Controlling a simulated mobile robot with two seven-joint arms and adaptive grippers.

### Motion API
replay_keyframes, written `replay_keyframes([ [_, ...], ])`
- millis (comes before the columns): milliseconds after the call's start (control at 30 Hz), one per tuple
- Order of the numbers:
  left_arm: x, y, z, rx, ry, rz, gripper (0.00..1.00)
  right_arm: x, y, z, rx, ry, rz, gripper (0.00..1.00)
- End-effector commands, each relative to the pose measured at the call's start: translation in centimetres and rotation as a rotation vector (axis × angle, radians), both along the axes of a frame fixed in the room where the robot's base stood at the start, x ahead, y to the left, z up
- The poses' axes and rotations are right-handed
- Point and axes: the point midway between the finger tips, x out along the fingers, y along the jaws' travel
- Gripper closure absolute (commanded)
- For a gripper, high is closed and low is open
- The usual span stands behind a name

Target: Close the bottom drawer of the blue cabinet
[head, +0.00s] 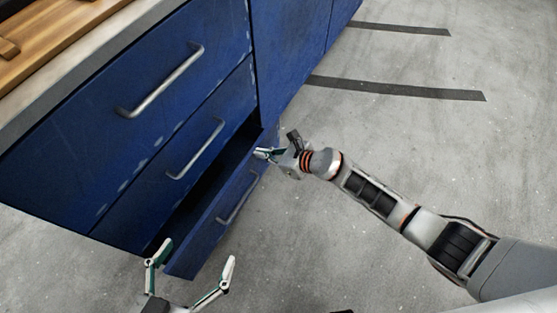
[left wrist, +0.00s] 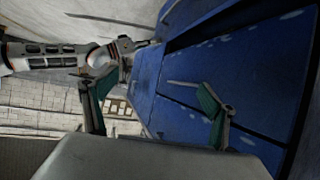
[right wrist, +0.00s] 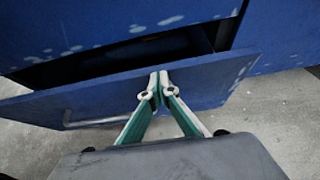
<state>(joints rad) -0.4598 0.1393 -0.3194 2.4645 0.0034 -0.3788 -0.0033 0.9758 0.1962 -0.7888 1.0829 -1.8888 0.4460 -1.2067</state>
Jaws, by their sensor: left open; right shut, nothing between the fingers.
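The blue cabinet (head: 110,105) stands at the left in the head view. Its bottom drawer (head: 228,210) is pulled part way out, with a dark gap behind its front panel. The drawer front also shows in the right wrist view (right wrist: 205,82), with its bar handle (right wrist: 95,122) at the left. My right gripper (head: 262,153) is shut and empty at the far end of the drawer front; its fingertips (right wrist: 160,76) overlap the panel, and I cannot tell if they touch. My left gripper (head: 195,262) is open and empty near the drawer's near end.
Two upper drawers with bar handles (head: 165,82) are shut. A wooden board (head: 60,45) lies on the grey countertop (head: 120,55). Dark strips (head: 395,89) mark the concrete floor, which is clear to the right of the cabinet.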

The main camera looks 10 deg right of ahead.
Motion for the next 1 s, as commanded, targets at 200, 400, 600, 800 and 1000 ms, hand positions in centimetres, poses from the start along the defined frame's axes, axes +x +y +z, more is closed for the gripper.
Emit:
replay_keyframes([
  [200, 0.4, -0.6, 0.9, -0.031, -0.015, 0.004, 0.14, 1.8, 2.7, -0.3, 0.000, 0.005, 0.000, 1.00],
  [400, 0.7, -0.7, 1.1, -0.038, -0.023, 0.007, 0.14, 2.5, 3.7, -0.3, 0.000, 0.005, 0.000, 1.00],
  [600, 1.1, -0.6, 1.5, -0.039, -0.036, 0.009, 0.14, 2.7, 3.9, -0.2, -0.001, 0.004, 0.000, 1.00],
  [800, 1.2, -0.6, 1.6, -0.039, -0.037, 0.010, 0.14, 2.8, 3.9, -0.1, -0.001, 0.002, -0.001, 1.00],
  [1000, 1.1, -0.5, 1.6, -0.036, -0.037, 0.009, 0.14, 2.7, 3.6, -0.1, -0.001, 0.000, -0.001, 1.00],
])
